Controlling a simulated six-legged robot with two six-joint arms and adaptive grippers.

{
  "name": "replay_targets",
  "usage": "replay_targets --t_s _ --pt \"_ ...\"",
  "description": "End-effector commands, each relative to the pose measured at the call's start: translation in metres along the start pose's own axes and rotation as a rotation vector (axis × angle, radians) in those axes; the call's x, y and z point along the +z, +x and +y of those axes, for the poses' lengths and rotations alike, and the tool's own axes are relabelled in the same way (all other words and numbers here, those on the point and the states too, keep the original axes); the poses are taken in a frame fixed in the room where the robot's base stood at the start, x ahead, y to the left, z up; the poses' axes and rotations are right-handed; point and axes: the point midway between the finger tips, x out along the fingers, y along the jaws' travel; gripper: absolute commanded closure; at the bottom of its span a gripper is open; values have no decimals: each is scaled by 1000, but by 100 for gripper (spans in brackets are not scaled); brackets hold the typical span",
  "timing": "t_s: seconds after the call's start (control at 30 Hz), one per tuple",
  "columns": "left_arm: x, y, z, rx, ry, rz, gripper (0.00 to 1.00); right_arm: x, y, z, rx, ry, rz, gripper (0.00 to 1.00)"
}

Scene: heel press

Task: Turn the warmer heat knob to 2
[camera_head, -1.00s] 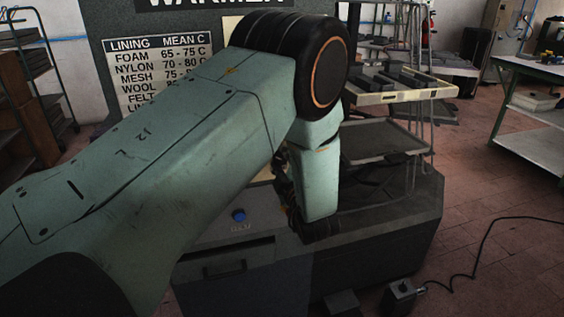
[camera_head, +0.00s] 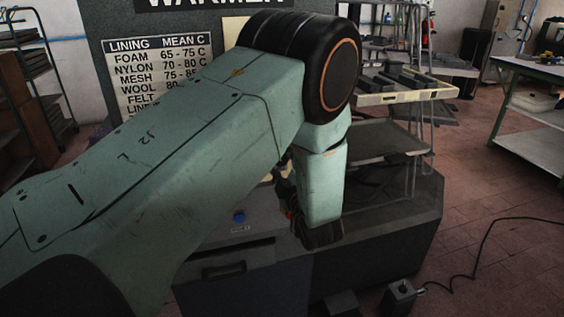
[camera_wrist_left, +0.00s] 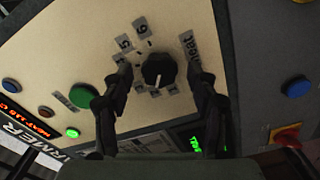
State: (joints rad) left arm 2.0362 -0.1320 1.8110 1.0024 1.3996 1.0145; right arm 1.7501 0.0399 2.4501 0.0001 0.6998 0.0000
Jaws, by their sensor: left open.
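The black heat knob (camera_wrist_left: 158,70) sits on a cream panel (camera_wrist_left: 85,30) in the left wrist view. Number labels, including 4, 5 and 6, surround it, and a "heat" label (camera_wrist_left: 188,46) is beside it. A light mark shows on the knob's lower side in the picture; which number it points to I cannot tell. My left gripper (camera_wrist_left: 160,72) is open, with one finger on each side of the knob and visible gaps between. In the head view my arm hides the knob and most of the left gripper (camera_head: 289,200). My right gripper is out of view.
Near the knob are a green button (camera_wrist_left: 80,95), blue buttons (camera_wrist_left: 12,85), a red lit display (camera_wrist_left: 38,128) and a red-and-yellow switch (camera_wrist_left: 286,134). In the head view, a lining chart (camera_head: 160,80) is on the warmer and a loaded tray (camera_head: 415,92) stands to the right.

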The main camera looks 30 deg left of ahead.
Motion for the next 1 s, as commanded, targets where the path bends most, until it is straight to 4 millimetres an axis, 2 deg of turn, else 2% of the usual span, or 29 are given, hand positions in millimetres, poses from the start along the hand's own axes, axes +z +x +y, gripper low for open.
replay_targets --t_s 0.2,0.4,0.6,1.0 --pt "1 -35 2 5 4 -4 41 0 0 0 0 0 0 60" --pt "1 -56 2 4 1 -3 41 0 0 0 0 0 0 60" --pt "0 -64 1 4 1 0 41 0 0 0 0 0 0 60" --pt "-1 -64 1 3 0 1 41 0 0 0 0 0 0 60"
